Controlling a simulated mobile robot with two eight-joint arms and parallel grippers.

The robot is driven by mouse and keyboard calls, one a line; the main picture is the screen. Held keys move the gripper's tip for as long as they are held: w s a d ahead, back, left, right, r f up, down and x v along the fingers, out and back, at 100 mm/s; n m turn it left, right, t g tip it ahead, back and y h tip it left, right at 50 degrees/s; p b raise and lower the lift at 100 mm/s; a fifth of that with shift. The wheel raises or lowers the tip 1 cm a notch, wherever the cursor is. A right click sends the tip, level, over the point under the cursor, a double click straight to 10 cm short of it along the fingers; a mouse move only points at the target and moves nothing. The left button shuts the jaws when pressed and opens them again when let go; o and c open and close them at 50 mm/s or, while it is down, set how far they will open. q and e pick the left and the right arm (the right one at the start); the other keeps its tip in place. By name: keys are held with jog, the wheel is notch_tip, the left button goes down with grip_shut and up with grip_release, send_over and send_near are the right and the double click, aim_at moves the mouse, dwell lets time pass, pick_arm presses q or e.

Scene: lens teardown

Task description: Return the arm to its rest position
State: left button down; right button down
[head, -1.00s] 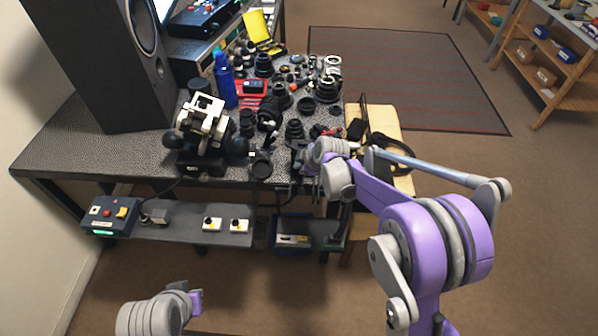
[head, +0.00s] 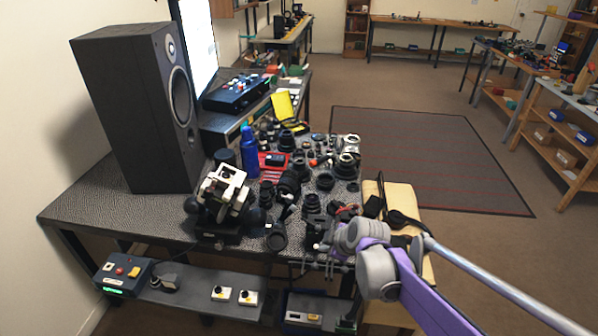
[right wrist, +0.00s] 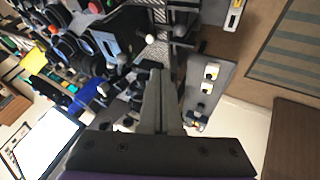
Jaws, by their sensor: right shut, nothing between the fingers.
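My right arm comes in from the lower right of the head view and reaches to the front edge of the workbench (head: 120,212). My right gripper (right wrist: 158,76) shows in the right wrist view, with its two grey fingers together and nothing between them. In the head view its fingers are small and hard to make out against the dark bench edge. My left gripper and arm are out of view.
Lens parts crowd the bench beside a blue bottle (head: 249,150), a white-topped device (head: 226,186) and a tall speaker (head: 130,105). A tan stool (head: 402,198) stands close by the right arm. Open floor and a dark rug (head: 430,150) lie to the right.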

jog(key=s+d+r+m+h+p, duration=0.1)
jog(key=s+m, duration=0.6)
jog(key=s, duration=0.7)
jog(key=s+d+r+m+g+h+p, duration=0.1)
jog(key=s+m, duration=0.6)
jog(key=s, duration=0.7)
jog(key=d+h+p, duration=0.1)
jog(key=d+p, duration=0.1)
jog(key=d, duration=0.1)
jog(key=shift+s+d+r, duration=0.15)
jog(key=shift+d+r, duration=0.05)
jog(key=shift+r, duration=0.1)
